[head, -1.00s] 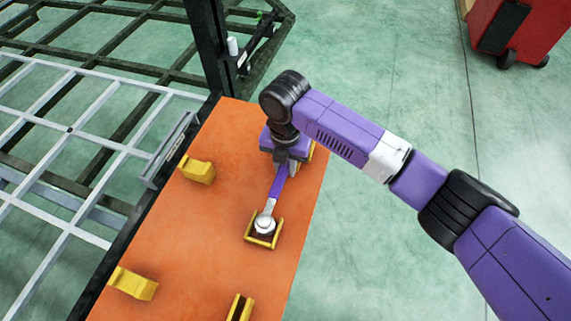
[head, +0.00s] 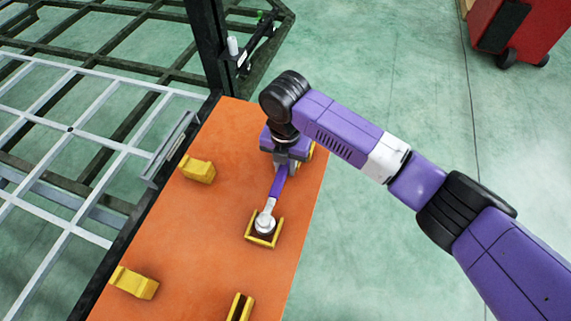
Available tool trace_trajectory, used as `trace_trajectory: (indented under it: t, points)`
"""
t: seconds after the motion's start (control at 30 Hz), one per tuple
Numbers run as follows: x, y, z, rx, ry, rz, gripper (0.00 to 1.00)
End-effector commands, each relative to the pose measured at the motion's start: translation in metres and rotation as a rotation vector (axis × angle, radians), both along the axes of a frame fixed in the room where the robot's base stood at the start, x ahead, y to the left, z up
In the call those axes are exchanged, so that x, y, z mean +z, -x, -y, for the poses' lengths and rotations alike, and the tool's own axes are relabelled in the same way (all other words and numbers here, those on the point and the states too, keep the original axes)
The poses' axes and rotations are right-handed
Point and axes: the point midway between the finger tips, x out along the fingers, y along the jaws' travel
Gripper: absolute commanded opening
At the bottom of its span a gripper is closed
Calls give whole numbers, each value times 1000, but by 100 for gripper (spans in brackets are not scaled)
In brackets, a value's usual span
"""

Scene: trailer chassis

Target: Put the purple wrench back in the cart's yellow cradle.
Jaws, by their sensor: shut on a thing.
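The purple wrench (head: 278,186) has a purple handle and a silver-white head. My gripper (head: 282,163) is shut on its upper handle end, with the fingers partly hidden under my wrist. The wrench head lies at a yellow cradle (head: 277,232) on the orange cart top (head: 205,245), inside the cradle's walls as seen from above. I cannot tell whether the head rests on the cradle floor or hovers just above it. Another yellow piece (head: 308,158) shows beside my gripper, mostly hidden behind it.
More yellow holders stand on the orange top: one at the upper left (head: 198,170), one at the lower left (head: 134,283) and one at the front edge (head: 240,307). A dark post (head: 206,45) and a white grid frame (head: 70,130) stand left. A red cabinet (head: 515,30) is far right.

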Motion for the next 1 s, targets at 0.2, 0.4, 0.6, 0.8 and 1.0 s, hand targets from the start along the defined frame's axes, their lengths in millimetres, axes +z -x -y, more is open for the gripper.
trace_trajectory:
  t: [0.2, 0.4, 0.6, 0.8, 1.0]
  points:
    - [1, 0, 0, 1, -1, 0, 0]
    - [1, 0, 0, 0, -1, 1, 25]
    - [1, 0, 0, 0, -1, 0, 49]
    - [-1, 1, 0, 0, 1, -1, 59]
    - [0, 0, 0, 0, 1, -1, 71]
